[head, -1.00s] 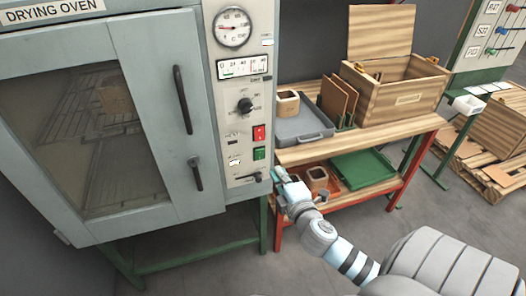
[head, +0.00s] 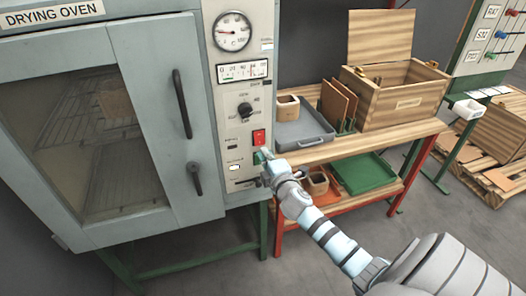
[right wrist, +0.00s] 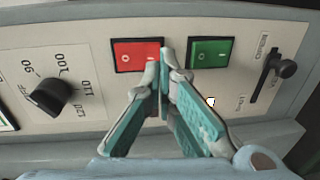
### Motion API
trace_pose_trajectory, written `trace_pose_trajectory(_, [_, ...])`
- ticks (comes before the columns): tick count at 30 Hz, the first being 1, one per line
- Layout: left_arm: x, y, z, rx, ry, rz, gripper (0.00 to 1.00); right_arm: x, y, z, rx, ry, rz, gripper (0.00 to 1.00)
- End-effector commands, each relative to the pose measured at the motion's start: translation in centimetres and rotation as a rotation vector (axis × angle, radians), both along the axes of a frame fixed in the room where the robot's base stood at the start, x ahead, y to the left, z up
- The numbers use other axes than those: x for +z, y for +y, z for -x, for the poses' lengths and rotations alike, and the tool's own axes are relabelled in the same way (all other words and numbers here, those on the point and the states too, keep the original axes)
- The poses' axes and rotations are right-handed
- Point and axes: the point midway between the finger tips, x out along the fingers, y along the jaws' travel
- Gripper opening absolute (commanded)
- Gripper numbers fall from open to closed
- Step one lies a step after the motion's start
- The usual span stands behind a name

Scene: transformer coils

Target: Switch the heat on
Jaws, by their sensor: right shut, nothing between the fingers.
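The drying oven's control panel (head: 238,100) carries a red rocker switch (head: 259,137) with a green rocker switch (head: 257,158) below it, partly covered by my gripper. In the right wrist view the red switch (right wrist: 136,54) is left and the green switch (right wrist: 211,52) is right. My right gripper (head: 264,155) is shut and empty at the panel, by the green switch. In the right wrist view its fingertips (right wrist: 165,52) appear between the two switches; I cannot tell whether they touch. A black rotary knob (head: 245,109) sits above the switches. My left gripper is out of view.
A small lever (right wrist: 285,68) sits beyond the green switch. The oven door is shut, with a black handle (head: 182,104). A wooden bench (head: 350,146) right of the oven holds a grey tray (head: 305,134) and an open wooden box (head: 395,98).

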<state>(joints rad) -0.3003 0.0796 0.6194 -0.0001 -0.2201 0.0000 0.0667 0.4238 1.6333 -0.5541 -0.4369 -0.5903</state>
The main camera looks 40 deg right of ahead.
Motion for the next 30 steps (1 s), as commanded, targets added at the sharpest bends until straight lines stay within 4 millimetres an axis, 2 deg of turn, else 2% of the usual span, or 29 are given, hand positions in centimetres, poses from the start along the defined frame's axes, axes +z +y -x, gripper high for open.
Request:
trace_pose_trajectory(3, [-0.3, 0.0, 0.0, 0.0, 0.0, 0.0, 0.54, -0.3, -0.5, -1.6, 0.0, 0.0, 0.0, 0.0])
trace_pose_trajectory(6, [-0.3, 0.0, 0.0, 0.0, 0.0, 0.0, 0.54, -0.3, -0.8, -2.3, 0.0, 0.0, 0.0, 0.0])
trace_pose_trajectory(17, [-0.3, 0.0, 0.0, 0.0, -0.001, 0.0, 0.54, -0.4, -0.9, -2.6, 0.001, 0.0, 0.001, 0.0])
trace_pose_trajectory(20, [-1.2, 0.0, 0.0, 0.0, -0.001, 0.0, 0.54, -0.7, -0.9, -2.7, 0.001, -0.011, 0.004, 0.0])
trace_pose_trajectory(25, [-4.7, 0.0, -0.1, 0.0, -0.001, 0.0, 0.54, -1.6, -1.1, -3.3, 0.001, -0.066, 0.023, 0.0])
trace_pose_trajectory(30, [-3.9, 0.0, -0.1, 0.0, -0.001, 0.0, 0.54, -0.7, -1.1, -3.3, 0.0, -0.069, 0.024, 0.0])
